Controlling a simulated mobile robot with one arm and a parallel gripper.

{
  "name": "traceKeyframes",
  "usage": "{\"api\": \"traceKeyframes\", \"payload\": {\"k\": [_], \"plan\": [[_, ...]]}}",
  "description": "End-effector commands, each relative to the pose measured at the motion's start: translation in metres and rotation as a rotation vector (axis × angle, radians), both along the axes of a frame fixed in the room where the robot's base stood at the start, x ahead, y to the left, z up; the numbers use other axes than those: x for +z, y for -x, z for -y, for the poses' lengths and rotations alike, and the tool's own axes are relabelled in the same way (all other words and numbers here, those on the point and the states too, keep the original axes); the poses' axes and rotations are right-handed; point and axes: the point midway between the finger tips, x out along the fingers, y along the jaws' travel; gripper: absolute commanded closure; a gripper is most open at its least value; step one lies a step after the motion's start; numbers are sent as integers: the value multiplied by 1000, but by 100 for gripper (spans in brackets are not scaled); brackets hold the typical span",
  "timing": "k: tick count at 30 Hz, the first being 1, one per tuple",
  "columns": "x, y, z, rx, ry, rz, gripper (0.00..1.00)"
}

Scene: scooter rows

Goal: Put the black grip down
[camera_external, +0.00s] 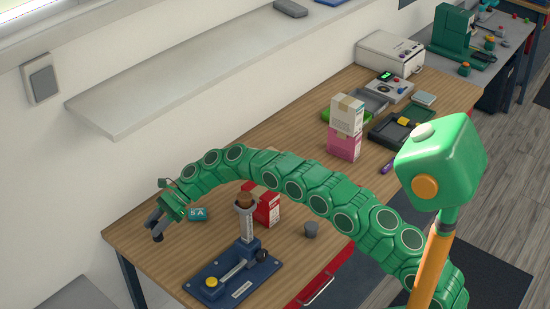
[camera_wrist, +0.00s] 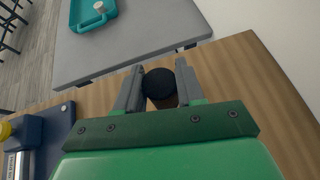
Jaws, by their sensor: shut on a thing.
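My gripper (camera_external: 157,224) is at the left end of the wooden table, at the end of my green arm. In the wrist view my gripper (camera_wrist: 160,86) is shut on the black grip (camera_wrist: 159,82), a dark round-ended piece between the two grey fingers. A small dark end of the black grip (camera_external: 157,237) shows below the fingers in the external view. Its lower part is hidden, and I cannot tell whether it touches the table.
A blue press-like fixture (camera_external: 232,277) stands right of my gripper, with a red box (camera_external: 267,208) and a grey cup (camera_external: 311,230) beyond. A teal block (camera_external: 197,214) lies close by. A grey table (camera_wrist: 130,40) with a teal tray (camera_wrist: 92,14) is past the edge.

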Motion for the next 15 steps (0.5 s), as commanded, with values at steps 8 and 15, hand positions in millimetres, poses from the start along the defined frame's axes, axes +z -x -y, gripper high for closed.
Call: {"api": "traceKeyframes", "payload": {"k": [8, 15], "plan": [[-25, -2, -4, 0, 1, -1, 92], [-36, -2, -4, 0, -1, 1, 92]]}}
